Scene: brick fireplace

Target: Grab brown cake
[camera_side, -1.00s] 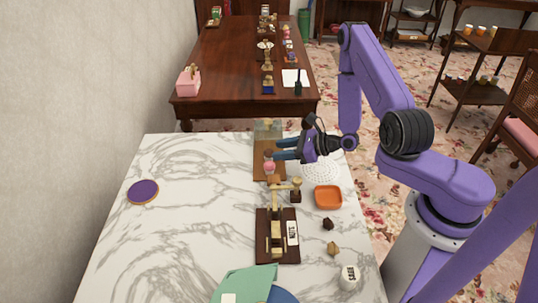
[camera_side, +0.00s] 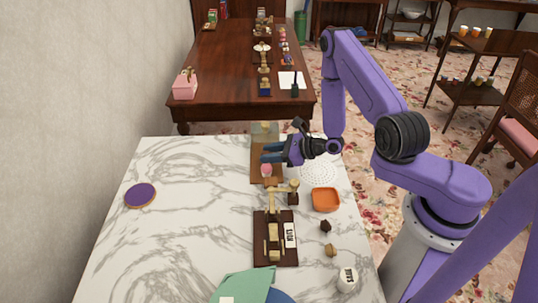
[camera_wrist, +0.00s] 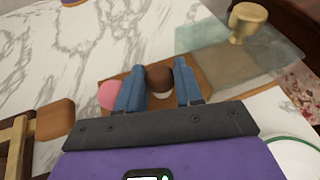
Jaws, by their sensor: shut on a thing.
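The brown cake (camera_wrist: 159,78) has a round brown top and a pale lower part in the wrist view. It sits between the two blue fingers of my gripper (camera_wrist: 160,92), which are shut on it. In the side view my gripper (camera_side: 272,153) is over the wooden board (camera_side: 258,175), and its fingers hide the brown cake. A pink cake (camera_wrist: 109,95) is just left of the left finger in the wrist view. The pink cake also shows on the board below the fingers in the side view (camera_side: 266,170).
A glass plate (camera_wrist: 235,55) with a brass piece (camera_wrist: 246,20) lies beyond the board. An orange dish (camera_side: 326,199), a brass scale on a dark base (camera_side: 262,250) and small dark lumps stand nearer. A purple disc (camera_side: 140,195) lies left. The left marble is mostly clear.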

